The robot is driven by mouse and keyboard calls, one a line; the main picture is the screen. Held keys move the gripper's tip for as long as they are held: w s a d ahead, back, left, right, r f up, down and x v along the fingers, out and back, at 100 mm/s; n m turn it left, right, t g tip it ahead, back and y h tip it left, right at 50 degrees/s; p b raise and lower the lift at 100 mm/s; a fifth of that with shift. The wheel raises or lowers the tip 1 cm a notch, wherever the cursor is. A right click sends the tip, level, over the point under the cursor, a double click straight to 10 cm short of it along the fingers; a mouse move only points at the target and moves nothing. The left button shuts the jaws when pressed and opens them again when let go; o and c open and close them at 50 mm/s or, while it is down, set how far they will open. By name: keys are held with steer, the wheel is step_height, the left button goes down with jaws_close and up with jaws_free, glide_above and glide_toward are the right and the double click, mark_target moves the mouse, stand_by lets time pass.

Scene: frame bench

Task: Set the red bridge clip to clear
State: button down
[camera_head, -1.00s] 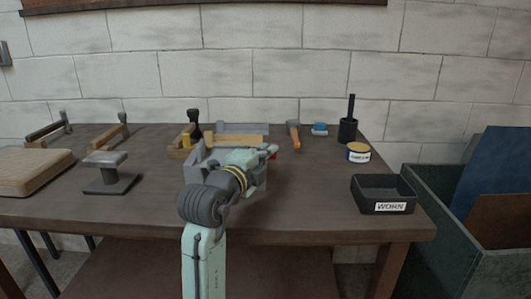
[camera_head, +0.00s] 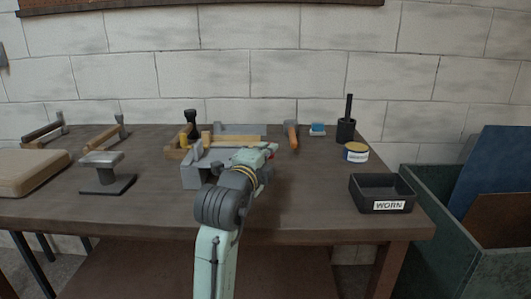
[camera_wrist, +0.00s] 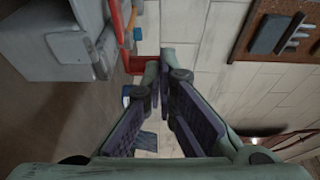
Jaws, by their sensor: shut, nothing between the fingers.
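A small red part (camera_head: 271,154), which looks like the bridge clip, shows just past the end of my arm in the head view. Most of it is hidden, so I cannot tell its setting. In the wrist view a red piece (camera_wrist: 136,64) lies just left of my fingertips, by the grey fixture (camera_wrist: 55,45). I cannot tell if they touch. My gripper (camera_wrist: 172,70) is shut with nothing between its fingers. In the head view my gripper (camera_head: 262,150) is at the right side of the grey fixture (camera_head: 193,177), partly hiding it.
A black WORN tray (camera_head: 372,204) sits front right. Clamps and a grey stand (camera_head: 102,180) are left. Bench between fixture and tray is clear.

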steer(key=shift+w+d+f+b, duration=0.1)
steer(key=shift+w+d+b, duration=0.05)
steer(key=shift+d+b, duration=0.15)
steer(key=w+n+y, duration=0.1)
steer(key=n+y, duration=0.2)
steer(key=y, duration=0.2)
steer(key=w+d+n+g+y+p, duration=0.1)
steer(key=n+y, duration=0.2)
steer(key=y, duration=0.1)
steer(key=w+n+y, duration=0.1)
steer(key=n+y, duration=0.2)
steer(key=y, duration=0.2)
steer(key=shift+w+d+n+g+y+p, duration=0.15)
steer(key=shift+n+g+y+p, duration=0.15)
